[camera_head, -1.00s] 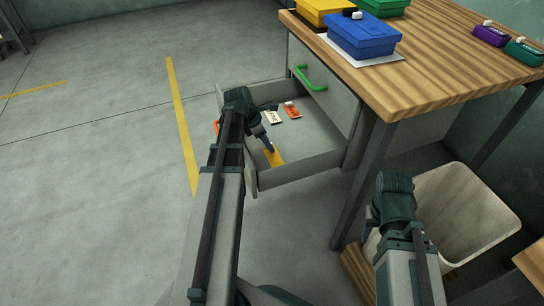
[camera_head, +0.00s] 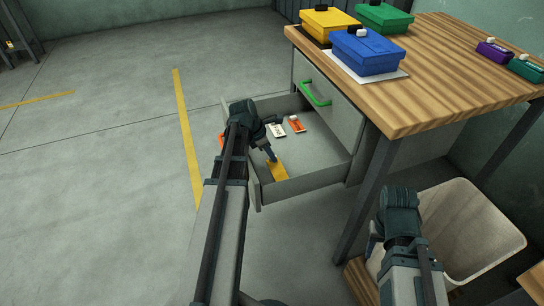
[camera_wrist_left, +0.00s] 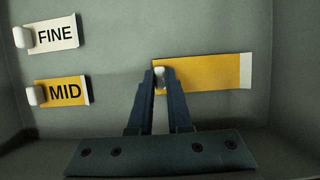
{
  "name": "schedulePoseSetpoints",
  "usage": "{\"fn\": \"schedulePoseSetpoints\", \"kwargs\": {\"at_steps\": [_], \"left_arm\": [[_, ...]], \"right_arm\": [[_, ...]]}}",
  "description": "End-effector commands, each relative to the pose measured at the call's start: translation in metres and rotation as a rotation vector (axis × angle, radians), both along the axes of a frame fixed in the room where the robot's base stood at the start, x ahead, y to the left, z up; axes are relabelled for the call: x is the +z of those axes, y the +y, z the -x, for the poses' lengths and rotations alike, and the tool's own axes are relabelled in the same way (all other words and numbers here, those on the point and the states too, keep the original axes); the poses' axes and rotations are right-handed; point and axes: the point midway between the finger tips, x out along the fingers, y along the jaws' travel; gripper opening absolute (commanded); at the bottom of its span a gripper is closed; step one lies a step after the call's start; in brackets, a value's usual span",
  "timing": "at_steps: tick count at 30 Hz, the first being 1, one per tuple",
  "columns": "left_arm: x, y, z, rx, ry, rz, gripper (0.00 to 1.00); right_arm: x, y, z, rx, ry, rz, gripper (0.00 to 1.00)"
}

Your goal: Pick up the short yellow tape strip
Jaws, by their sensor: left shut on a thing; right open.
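The yellow tape strip (camera_head: 277,171) is in the open grey drawer, near its front. In the left wrist view the strip (camera_wrist_left: 205,73) is a flat yellow piece with a pale right end and a small white tab at its left end. My left gripper (camera_head: 271,158) reaches down into the drawer. In the left wrist view its fingers (camera_wrist_left: 161,82) are shut on the white tab. I cannot tell whether the strip touches the drawer floor. My right gripper (camera_head: 373,240) is open beside the bin, with its fingertips mostly hidden.
In the drawer lie a white FINE label (camera_wrist_left: 52,36) and an orange MID label (camera_wrist_left: 62,92). Drawer walls (camera_head: 305,185) surround the strip. The wooden tabletop (camera_head: 450,70) holds a blue box (camera_head: 366,52) and other boxes. A pale bin (camera_head: 470,225) stands at right.

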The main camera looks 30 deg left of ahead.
Motion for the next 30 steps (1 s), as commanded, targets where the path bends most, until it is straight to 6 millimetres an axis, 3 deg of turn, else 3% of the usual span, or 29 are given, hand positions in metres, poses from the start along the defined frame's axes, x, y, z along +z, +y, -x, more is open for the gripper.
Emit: {"fn": "schedulePoseSetpoints", "kwargs": {"at_steps": [18, 30], "left_arm": [[0.087, 0.000, 0.000, 0.000, 0.000, 0.000, 0.00], [0.094, 0.000, 0.000, 0.000, 0.000, 0.000, 0.00]], "right_arm": [[0.087, 0.002, 0.001, -0.007, 0.004, -0.009, 0.50], [0.094, 0.002, 0.001, -0.007, 0.004, -0.010, 0.50]]}}
